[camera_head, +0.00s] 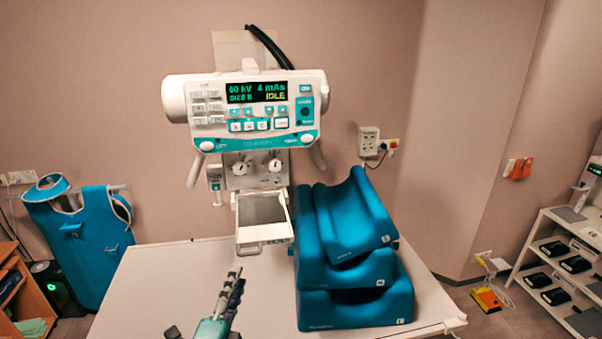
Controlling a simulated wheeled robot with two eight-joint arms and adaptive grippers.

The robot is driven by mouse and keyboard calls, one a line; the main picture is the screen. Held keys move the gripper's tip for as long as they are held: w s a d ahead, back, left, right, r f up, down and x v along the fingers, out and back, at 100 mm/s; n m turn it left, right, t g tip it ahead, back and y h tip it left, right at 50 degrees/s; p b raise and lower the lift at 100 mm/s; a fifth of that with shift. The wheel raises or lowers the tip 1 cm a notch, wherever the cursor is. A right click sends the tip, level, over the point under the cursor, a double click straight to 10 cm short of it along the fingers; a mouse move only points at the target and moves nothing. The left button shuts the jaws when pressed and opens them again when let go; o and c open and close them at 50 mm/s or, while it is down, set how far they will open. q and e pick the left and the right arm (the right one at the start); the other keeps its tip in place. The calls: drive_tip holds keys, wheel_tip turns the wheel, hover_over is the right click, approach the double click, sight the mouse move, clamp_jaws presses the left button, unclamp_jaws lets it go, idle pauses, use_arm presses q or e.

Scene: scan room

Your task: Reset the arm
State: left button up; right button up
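My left gripper (233,276) shows at the bottom centre, over the front part of the white table (160,280). Its fingers point up and away from me, close together and seen nearly edge-on, so I cannot tell whether it is open or shut. I see nothing held at its tips. My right gripper is not in view. The white X-ray unit (254,140) is beyond the table, its display reading 60 kV, 4 mAs and IDLE. A tray with a handle (264,245) sticks out below it, beyond my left gripper.
Stacked blue cushions (355,305) stand on the table to the right of my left gripper. A blue apron (85,245) hangs at the left. A shelf (535,265) with dark boxes and a yellow pedal (487,299) are at the right. The table's left part is clear.

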use_arm(q)
drive_tip(key=s+a+f+n+g+y+b, duration=0.1)
drive_tip(key=a+f+n+g+y+b, duration=0.15)
drive_tip(key=f+n+b, duration=0.6)
drive_tip(key=s+a+f+n+g+y+b, duration=0.25)
drive_tip(key=f+n+g, duration=0.2)
drive_tip(key=f, duration=0.75)
drive_tip(key=s+d+f+n+g+h+b, duration=0.1)
drive_tip(key=s+d+f+n+g+b, duration=0.1)
drive_tip(key=s+f+b, duration=0.1)
drive_tip(key=s+d+f+n+g+h+b, duration=0.2)
drive_tip(key=s+d+f+n+g+b, duration=0.1)
drive_tip(key=s+f, duration=0.3)
wheel_tip(320, 180, down, 2)
drive_tip(key=shift+d+f+g+h+b, duration=0.2)
drive_tip(key=shift+d+g+h+b, duration=0.15)
drive_tip(key=shift+b, duration=0.2)
